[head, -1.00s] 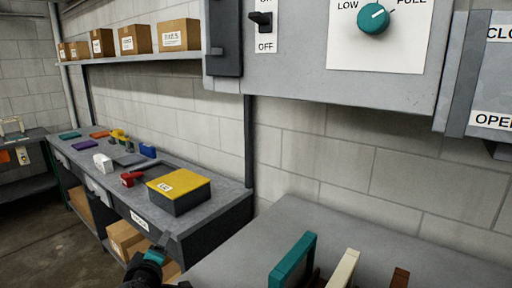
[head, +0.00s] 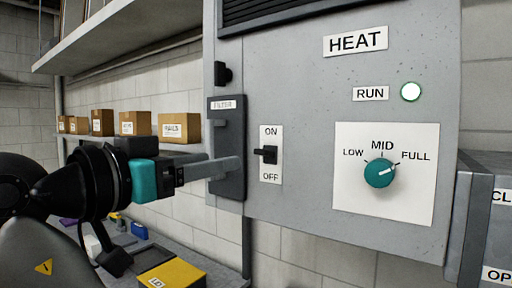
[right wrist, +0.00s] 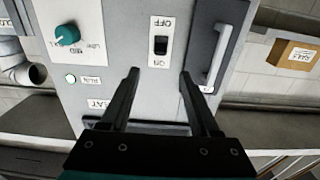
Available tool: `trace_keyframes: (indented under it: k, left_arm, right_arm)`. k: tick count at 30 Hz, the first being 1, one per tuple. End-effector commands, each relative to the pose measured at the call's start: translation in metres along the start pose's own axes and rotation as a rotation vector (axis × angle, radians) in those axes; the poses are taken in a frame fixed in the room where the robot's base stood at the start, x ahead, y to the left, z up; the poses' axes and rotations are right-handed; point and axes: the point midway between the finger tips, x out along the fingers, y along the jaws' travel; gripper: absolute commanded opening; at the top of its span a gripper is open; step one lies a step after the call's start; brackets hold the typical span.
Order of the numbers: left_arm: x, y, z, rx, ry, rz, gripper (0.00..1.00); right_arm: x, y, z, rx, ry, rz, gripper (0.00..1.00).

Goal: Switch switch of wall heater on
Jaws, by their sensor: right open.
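The wall heater (head: 300,75) is a grey box marked HEAT on the block wall. Its black switch (head: 266,154) sits on a white plate between ON above and OFF below; I cannot tell for sure which way the lever is set. In the right wrist view the heater appears upside down, with the switch (right wrist: 161,45) beyond the fingertips. My right gripper (head: 225,166) is open and empty, left of the switch, its fingers in front of the FILTER panel in the head view. The right wrist view shows its fingers (right wrist: 159,74) spread apart. My left gripper is not in view.
A teal dial (head: 380,173) and a round RUN lamp (head: 411,92) are right of the switch. The dark FILTER panel (head: 228,187) with a handle is left of it. A shelf with cardboard boxes (head: 180,128) and a bench with a yellow-topped box (head: 172,275) stand at left.

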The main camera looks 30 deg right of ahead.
Motion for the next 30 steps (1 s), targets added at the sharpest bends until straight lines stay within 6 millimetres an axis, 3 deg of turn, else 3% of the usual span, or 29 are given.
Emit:
trace_keyframes:
  k: [9,15,21,30]
  left_arm:
    - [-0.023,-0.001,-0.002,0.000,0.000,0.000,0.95]
    - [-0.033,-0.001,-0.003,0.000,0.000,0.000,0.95]
    - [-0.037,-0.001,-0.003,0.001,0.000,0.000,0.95]
    - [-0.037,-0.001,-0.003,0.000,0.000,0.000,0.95]
  right_arm:
    - [0.066,0.001,-0.003,-0.005,0.002,0.005,0.62]
    - [0.099,0.000,-0.002,-0.005,0.003,0.002,0.62]
    - [0.116,-0.001,-0.001,-0.004,0.002,0.000,0.62]
    - [0.119,-0.001,0.000,-0.003,0.002,-0.001,0.62]
